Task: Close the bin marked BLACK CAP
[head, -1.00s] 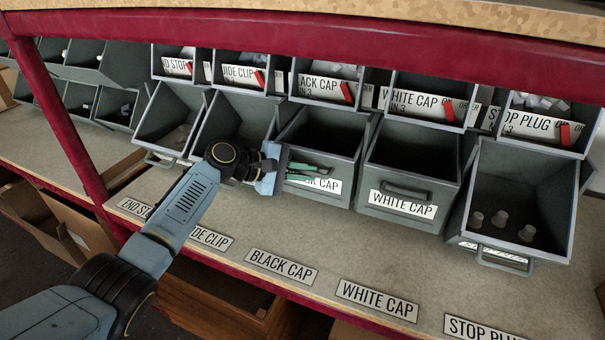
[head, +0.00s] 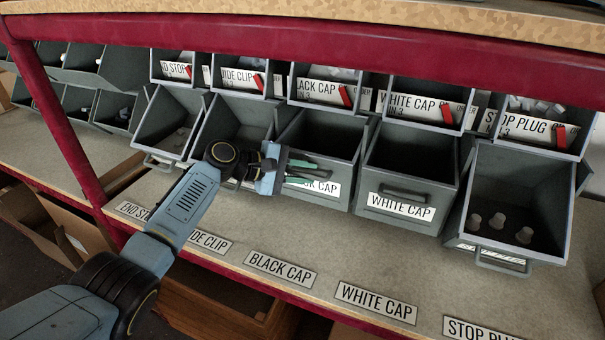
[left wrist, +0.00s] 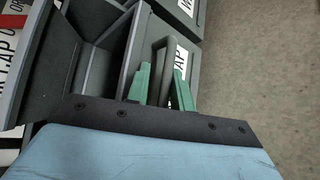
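The BLACK CAP bin (head: 338,137) is a grey open-topped bin in the front row. Its inside is in view and looks empty. Its white label (head: 328,188) is partly covered by my left gripper (head: 302,172), which is at the bin's front face. In the left wrist view the two green fingers (left wrist: 162,88) stand apart, with the bin's dark handle (left wrist: 165,46) showing between or just beyond them. I cannot tell if they touch it. The letters AP of the label (left wrist: 181,60) show beside the handle. My right gripper is not in view.
The WHITE CAP bin (head: 410,163) stands close on the right, then the STOP PLUG bin (head: 535,190) with a few plugs. The SIDE CLIP bin (head: 240,120) is on the left, partly behind my gripper. Upper bins with red tags sit above. The counter (head: 375,255) in front is clear.

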